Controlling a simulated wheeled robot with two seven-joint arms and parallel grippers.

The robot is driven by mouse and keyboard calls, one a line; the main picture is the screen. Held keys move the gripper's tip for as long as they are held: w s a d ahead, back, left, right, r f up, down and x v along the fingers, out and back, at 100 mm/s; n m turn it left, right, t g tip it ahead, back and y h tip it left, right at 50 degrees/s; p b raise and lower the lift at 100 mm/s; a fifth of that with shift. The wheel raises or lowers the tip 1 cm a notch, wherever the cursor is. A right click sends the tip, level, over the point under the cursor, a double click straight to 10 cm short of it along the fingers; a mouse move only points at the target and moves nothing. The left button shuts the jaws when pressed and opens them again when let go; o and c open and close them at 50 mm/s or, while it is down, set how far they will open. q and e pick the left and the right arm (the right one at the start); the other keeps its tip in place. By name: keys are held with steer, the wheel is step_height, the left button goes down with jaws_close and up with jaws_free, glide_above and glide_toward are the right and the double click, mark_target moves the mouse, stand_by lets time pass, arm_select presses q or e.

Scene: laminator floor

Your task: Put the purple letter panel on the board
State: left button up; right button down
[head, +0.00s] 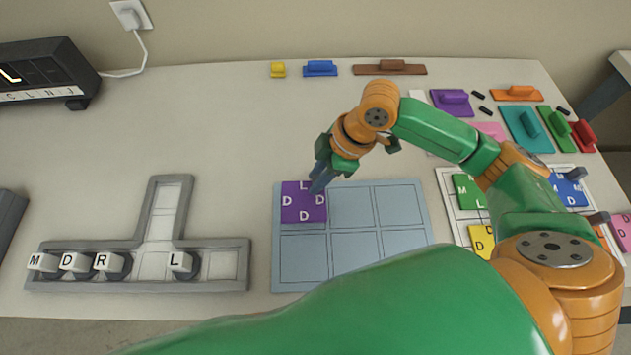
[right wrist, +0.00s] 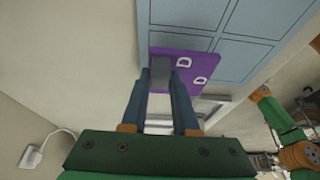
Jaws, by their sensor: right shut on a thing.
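The purple letter panel (head: 297,212) shows an L at its top and D on the other sides. It lies on or just over the top-left cell of the pale blue board (head: 351,255); I cannot tell if it touches. My right gripper (head: 319,184) is at the panel's upper right part. In the right wrist view the gripper (right wrist: 161,76) is shut on the panel's grey handle, and the purple panel (right wrist: 188,60) overlaps the board's edge (right wrist: 200,32). The board's other cells are empty. My left gripper is out of view.
A grey T-shaped tray (head: 216,243) with letter blocks stands left of the board. A white grid (head: 452,205) with coloured panels stands right, partly behind my arm. Handled blocks, such as a brown one (head: 390,69), lie along the back.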

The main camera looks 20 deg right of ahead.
steer(key=shift+w+a+f, duration=0.15)
steer(key=shift+f, duration=1.65)
steer(key=shift+f, duration=0.1)
steer(key=c, duration=0.7)
jaws_free()
steer(key=p+v, duration=0.1)
steer(key=v, duration=1.1)
